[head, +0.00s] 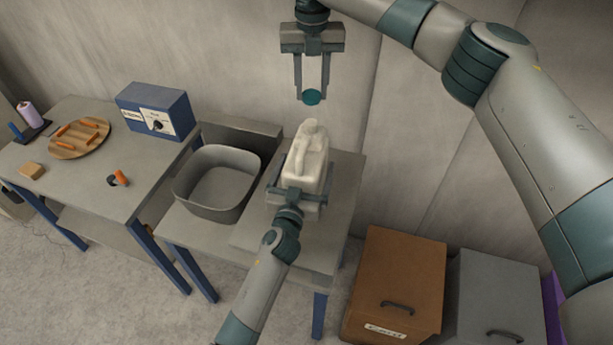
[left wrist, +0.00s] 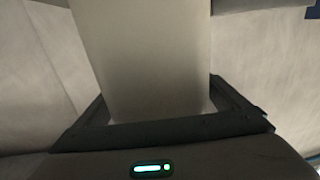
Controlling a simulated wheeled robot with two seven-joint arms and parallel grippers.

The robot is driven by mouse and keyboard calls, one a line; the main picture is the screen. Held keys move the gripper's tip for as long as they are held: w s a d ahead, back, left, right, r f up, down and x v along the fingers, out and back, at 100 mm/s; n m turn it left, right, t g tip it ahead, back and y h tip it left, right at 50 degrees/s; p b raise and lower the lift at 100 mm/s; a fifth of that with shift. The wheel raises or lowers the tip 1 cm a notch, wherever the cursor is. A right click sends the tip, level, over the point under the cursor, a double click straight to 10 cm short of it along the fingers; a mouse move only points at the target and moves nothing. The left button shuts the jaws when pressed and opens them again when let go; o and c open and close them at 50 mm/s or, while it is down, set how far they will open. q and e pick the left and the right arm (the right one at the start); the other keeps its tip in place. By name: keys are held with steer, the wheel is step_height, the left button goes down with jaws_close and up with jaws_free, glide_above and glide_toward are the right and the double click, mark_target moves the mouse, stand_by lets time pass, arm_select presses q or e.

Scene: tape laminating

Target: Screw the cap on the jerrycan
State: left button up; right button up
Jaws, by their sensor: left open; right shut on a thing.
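The white jerrycan (head: 306,160) stands upright on the right-hand part of the grey bench in the head view. My left gripper (head: 303,180) is open, with its fingers on either side of the jerrycan's lower part. In the left wrist view the jerrycan's pale wall (left wrist: 150,60) fills the space between the fingers. I cannot tell whether they touch it. My right gripper (head: 312,92) points down and is shut on the teal cap (head: 312,97). The cap hangs above the jerrycan's top, apart from it.
A grey bin (head: 184,192) stands left of the jerrycan. Farther left, a table (head: 75,185) holds a blue box (head: 160,108), a round wooden tray (head: 62,152) with orange pieces, and a spool (head: 30,115). Brown (head: 390,270) and grey (head: 495,295) lidded boxes stand on the floor at right.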

arm_select(q)
steer(key=shift+w, duration=0.15)
steer(key=c, duration=1.6)
arm_select(e)
glide_above(311, 122)
steer(key=shift+w+f, duration=0.1)
steer(key=shift+f, duration=2.35)
steer(key=shift+f, duration=0.1)
steer(key=shift+f, duration=0.8)
steer(key=shift+f, duration=0.55)
arm_select(q)
steer(key=c, duration=0.6)
steer(key=shift+o, duration=0.2)
